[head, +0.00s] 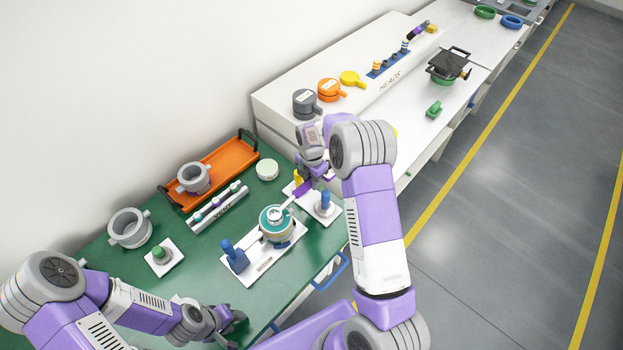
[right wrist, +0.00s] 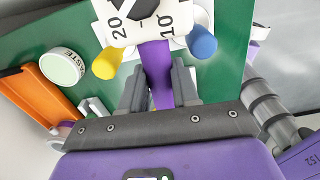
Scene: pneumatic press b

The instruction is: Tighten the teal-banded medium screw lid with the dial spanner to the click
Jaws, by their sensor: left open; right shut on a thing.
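The teal-banded screw lid (head: 277,217) sits on a round vessel on a white base plate (head: 262,265), beside a blue clamp-like part (head: 235,257). My right gripper (head: 304,184) is up and right of it, shut on the dial spanner's purple handle. In the right wrist view my right gripper (right wrist: 160,95) has the purple handle (right wrist: 157,70) between its fingers, with the white numbered dial (right wrist: 146,20) beyond. A light bar reaches from this gripper toward the lid; whether it engages the lid is unclear. My left gripper (head: 236,322) is open and empty near the table's front edge.
A blue post (head: 326,203) stands on a white plate by the right gripper. A paste tin (head: 267,169), orange tray (head: 215,165), grey ring (head: 129,228), green-knobbed plate (head: 163,254) and marker rack (head: 217,208) share the green table. A white bench (head: 330,60) stands behind.

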